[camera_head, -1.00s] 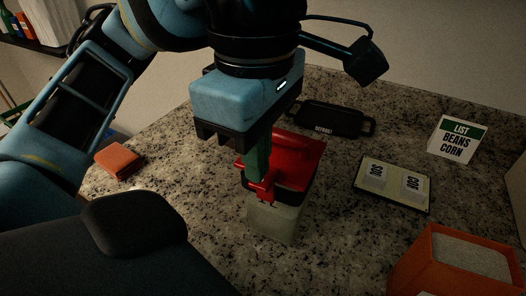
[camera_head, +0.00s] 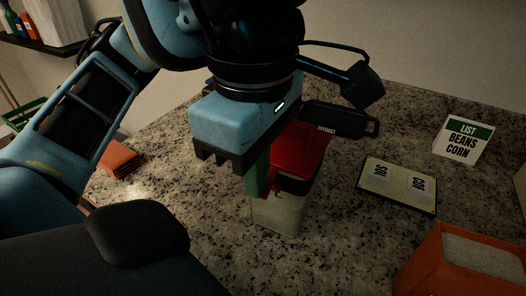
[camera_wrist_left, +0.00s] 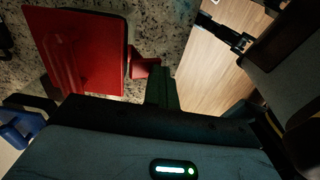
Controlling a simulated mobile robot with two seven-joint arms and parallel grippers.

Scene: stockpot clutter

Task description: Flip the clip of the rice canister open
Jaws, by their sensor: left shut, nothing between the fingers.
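The rice canister (camera_head: 282,214) stands on the speckled counter, with a pale see-through body and a red lid (camera_head: 301,147). The lid also fills the left of the wrist view (camera_wrist_left: 78,50). My right gripper is not in view.
A black DEFROST tray (camera_head: 340,120) lies behind the canister. A board with two cards (camera_head: 376,205) and a LIST card (camera_head: 464,140) are to the right. An orange box of pale grains (camera_head: 425,262) is at lower right. A folded orange cloth (camera_head: 119,160) lies left.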

